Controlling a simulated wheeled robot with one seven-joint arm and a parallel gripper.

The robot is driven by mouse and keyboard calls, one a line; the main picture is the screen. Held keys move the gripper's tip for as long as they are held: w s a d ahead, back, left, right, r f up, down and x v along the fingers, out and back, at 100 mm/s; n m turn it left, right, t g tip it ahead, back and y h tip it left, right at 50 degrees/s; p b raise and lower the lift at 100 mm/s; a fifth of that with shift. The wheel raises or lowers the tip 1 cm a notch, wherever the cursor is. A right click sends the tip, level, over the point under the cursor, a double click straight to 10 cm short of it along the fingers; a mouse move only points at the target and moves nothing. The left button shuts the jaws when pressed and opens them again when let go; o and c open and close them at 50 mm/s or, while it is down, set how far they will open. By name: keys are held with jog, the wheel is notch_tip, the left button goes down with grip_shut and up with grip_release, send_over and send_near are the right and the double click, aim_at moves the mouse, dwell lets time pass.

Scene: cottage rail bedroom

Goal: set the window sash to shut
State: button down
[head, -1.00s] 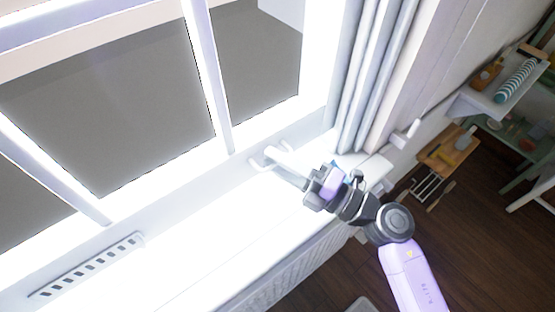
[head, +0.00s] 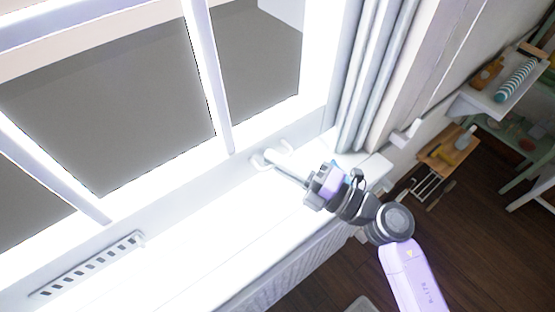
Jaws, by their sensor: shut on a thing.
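The window sash (head: 230,158) is a white frame with bars across grey panes. It fills the upper left of the head view. I cannot tell from this angle whether it stands fully in its frame. A small white handle (head: 285,147) sits on its bottom rail. My gripper (head: 270,160) reaches in from the right, and its fingertips are at the handle, shut on it. The bright light washes out the exact contact.
A white sill (head: 200,258) runs below the window, with a slotted white strip (head: 90,265) at the left. Grey-white curtains (head: 362,80) hang right of the window. Shelves with a striped roll (head: 516,80) and a wooden board (head: 447,153) stand at the right.

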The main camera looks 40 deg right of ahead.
dwell(0.7)
notch_tip(320, 180, down, 5)
jog(key=b, duration=0.2)
jog(key=shift+r+b, duration=0.2)
jog(key=shift+b, duration=0.1)
jog(key=c, duration=1.5)
grip_release()
jog(key=shift+r, duration=0.15)
jog(key=shift+s+d, duration=0.15)
jog(key=shift+s, duration=0.15)
jog(key=b, duration=0.2)
send_near(260, 164)
jog(key=shift+v, duration=1.1)
